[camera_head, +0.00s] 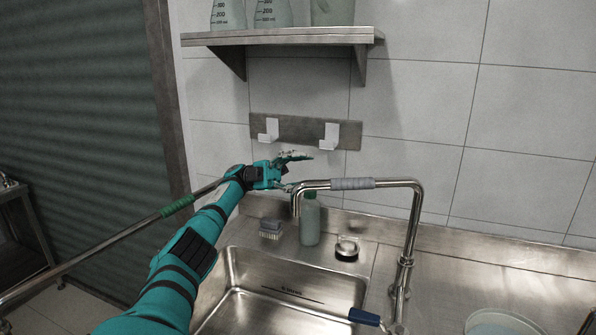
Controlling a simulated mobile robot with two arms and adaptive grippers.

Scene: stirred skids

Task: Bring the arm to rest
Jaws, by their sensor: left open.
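My left arm, teal with black bands, reaches up from the bottom left over the sink's left side. My left gripper (290,171) is open, and I see nothing between its fingers. It is in front of the tiled wall, just below a rail with two white hooks (252,129) and to the upper left of the tap's spout. A long metal rod with a green grip (177,206) runs from the lower left up to my forearm. Its far end is hidden there, and I cannot tell whether it touches the arm. My right gripper is out of view.
The steel tap (414,215) arches close to my gripper. A shelf (290,36) with glassware is above. A pale bowl (500,322) is at lower right.

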